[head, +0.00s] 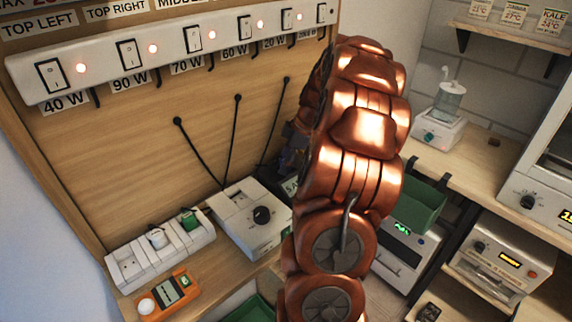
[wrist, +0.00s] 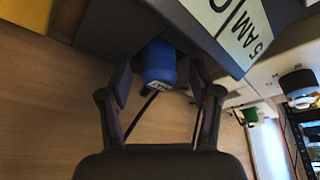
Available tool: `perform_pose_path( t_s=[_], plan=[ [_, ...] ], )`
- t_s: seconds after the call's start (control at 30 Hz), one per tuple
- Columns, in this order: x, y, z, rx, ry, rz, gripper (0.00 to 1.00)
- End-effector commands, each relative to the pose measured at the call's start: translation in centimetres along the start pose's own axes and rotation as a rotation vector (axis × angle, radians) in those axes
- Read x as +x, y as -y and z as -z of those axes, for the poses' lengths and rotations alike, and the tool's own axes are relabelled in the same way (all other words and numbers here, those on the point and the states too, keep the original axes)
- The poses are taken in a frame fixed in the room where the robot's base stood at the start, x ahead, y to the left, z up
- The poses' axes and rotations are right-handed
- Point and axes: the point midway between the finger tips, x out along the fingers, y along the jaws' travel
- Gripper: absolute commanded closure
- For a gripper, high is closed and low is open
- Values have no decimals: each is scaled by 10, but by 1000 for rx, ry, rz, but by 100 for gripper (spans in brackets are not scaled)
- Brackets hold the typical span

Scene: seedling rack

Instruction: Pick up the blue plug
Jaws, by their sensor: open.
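The blue plug (wrist: 160,62) shows in the wrist view, against a dark grey box (wrist: 112,25) with a pale label (wrist: 236,28). A black cord runs from near it. My gripper (wrist: 160,76) is open, with one dark finger on each side of the plug. The plug sits between or just beyond the fingertips; I cannot tell how deep. Neither finger visibly presses on it. In the head view my copper arm hides the plug and most of the gripper.
In the head view, a white switch strip (head: 225,46) runs along the wooden board (head: 130,150). A white box with a dial (head: 238,212), a socket strip (head: 165,245) and an orange meter (head: 168,290) stand below it. A green bin (head: 418,203) is right of my arm.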

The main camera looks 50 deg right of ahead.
Motion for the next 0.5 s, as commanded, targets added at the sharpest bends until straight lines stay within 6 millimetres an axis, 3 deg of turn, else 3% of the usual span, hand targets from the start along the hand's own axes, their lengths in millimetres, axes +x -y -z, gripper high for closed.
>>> perform_pose_path(
  t_s=[0.07, 0.5],
  plan=[
    [0, 0, 0, 0, 0, 0, 40],
    [0, 0, 0, 0, 0, 1, 86]
  ],
)
